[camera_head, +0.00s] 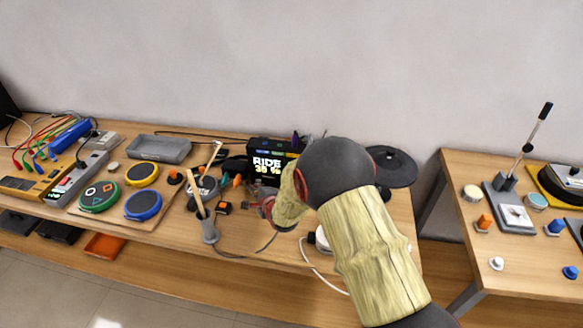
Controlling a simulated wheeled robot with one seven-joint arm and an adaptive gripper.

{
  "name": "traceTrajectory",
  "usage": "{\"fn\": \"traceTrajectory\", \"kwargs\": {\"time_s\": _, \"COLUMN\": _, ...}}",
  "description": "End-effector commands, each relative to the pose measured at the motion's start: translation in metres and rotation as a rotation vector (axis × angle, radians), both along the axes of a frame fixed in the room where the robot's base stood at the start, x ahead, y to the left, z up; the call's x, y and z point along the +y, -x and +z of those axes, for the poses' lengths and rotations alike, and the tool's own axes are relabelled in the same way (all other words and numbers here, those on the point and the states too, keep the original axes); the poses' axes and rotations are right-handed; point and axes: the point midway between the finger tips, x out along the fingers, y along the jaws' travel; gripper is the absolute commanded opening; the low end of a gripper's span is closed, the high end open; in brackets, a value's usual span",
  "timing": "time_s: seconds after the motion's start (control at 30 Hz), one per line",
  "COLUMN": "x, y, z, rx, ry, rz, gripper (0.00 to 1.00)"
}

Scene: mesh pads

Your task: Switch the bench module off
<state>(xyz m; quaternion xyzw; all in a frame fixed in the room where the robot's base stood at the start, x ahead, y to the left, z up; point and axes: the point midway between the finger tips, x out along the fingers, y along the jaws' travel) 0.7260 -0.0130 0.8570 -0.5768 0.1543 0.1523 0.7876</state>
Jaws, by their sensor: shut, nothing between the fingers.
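A black module (266,151) with a lit screen reading "RIDE" and a percentage stands at the back of the long wooden bench. I take it to be the bench module; its right side is partly covered by my arm. No switch on it can be made out. My arm reaches in from the lower right and bends toward the bench. My gripper (267,206) is small and partly hidden at the arm's end, in front of the module and a little below its screen. It appears shut and empty. I cannot tell whether it touches anything.
Drum pads (143,205), drumsticks in a grey holder (209,232) and small coloured parts lie left of my gripper. A black round pad (391,166) stands right of my arm. A second table (530,275) with a lever device is at the right. Cables cross the bench.

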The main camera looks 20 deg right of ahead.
Motion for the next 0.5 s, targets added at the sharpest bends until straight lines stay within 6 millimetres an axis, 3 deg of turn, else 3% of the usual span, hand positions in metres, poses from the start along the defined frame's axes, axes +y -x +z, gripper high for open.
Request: {"fn": "traceTrajectory", "kwargs": {"time_s": 0.5, "x": -0.0031, "y": -0.004, "z": 0.0005, "rx": -0.001, "ry": 0.0, "rz": 0.0, "gripper": 0.0}}
